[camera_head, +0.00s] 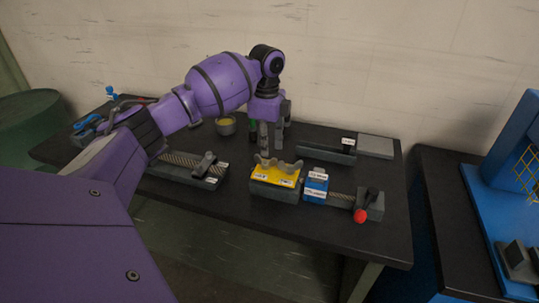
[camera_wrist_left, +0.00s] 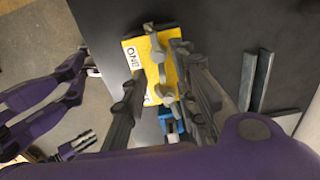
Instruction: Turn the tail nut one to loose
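A yellow-topped block (camera_head: 270,175) on the dark table carries grey winged nuts; the left one (camera_head: 263,160) stands above the left label. The wrist view shows the yellow plate (camera_wrist_left: 134,42) with a label reading ONE (camera_wrist_left: 132,61) and grey nut shapes (camera_wrist_left: 153,42) on it. My left gripper (camera_head: 272,130) points down over the block, fingers apart, with one finger close above the left nut. In the wrist view my left gripper (camera_wrist_left: 158,82) has its fingers on either side of the plate's middle. Contact with a nut cannot be told. Purple links of mine show at the wrist view's left.
A blue block (camera_head: 316,185) and a chain fixture with a red knob (camera_head: 360,216) lie right of the yellow block. Another chain fixture (camera_head: 190,165) lies left. A dark bar (camera_head: 328,152), a grey plate (camera_head: 376,147) and a round cup (camera_head: 226,126) stand behind.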

